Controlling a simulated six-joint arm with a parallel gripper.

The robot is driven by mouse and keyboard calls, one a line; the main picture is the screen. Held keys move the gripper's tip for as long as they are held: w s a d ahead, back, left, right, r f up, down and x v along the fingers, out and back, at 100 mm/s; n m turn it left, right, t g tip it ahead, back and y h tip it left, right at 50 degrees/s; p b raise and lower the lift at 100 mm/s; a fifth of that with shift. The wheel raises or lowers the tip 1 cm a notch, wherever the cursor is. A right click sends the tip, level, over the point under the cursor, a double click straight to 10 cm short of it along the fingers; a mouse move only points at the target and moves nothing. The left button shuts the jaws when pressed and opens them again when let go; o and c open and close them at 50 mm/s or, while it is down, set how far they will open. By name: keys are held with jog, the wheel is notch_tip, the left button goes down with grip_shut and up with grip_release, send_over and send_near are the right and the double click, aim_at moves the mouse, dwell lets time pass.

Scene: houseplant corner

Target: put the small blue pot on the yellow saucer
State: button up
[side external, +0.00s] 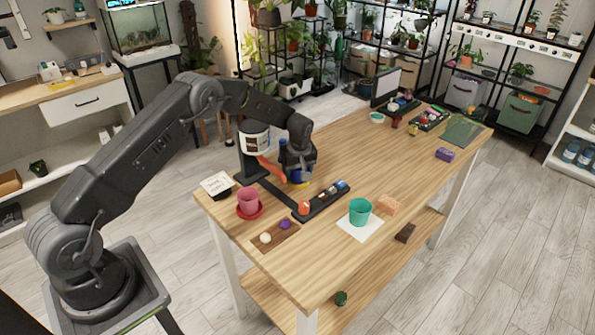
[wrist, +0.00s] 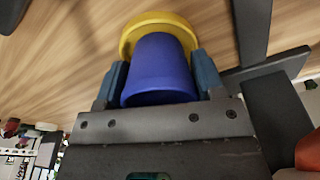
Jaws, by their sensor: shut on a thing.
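The small blue pot (wrist: 160,70) is between the two fingers of my gripper (wrist: 160,82) in the wrist view, and the gripper is shut on it. The yellow saucer (wrist: 158,19) shows just beyond the pot's far end, and its rim curves around that end. I cannot tell if the pot touches the saucer. In the side view my gripper (side external: 298,176) points down low over the table's left half. Only a little of the blue pot (side external: 300,175) and the yellow saucer (side external: 303,184) shows there, the rest hidden by my gripper.
A black stand (side external: 250,168) is close behind my gripper. A dark tray (side external: 337,196) of small items lies in front. A pink pot (side external: 248,200) on a red saucer is to the left, and a teal pot (side external: 360,210) to the right.

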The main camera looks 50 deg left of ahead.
jog(key=shift+f, duration=0.1)
jog(key=o, duration=0.9)
notch_tip(320, 180, up, 12)
jog(key=d, duration=0.2)
jog(key=s+d+r+m+t, duration=0.1)
jog(key=s+d+r+m, duration=0.25)
jog(key=s+r, duration=0.5)
jog(key=s+d+r+m+t, duration=0.1)
jog(key=s+d+r+m, duration=0.25)
jog(key=s+r, duration=0.5)
jog(key=s+d+m+t, duration=0.1)
jog(key=s+m, duration=0.1)
jog(key=s, duration=0.4)
jog(key=s+d+r+m+t+h, duration=0.1)
jog(key=s+d+m, duration=0.1)
jog(key=s, duration=0.5)
jog(key=s+d+m, duration=0.2)
jog(key=s, duration=0.5)
jog(key=shift+d+r+m+t+h, duration=0.2)
jog(key=shift+r+m+t+h, duration=0.1)
jog(key=shift+t, duration=0.1)
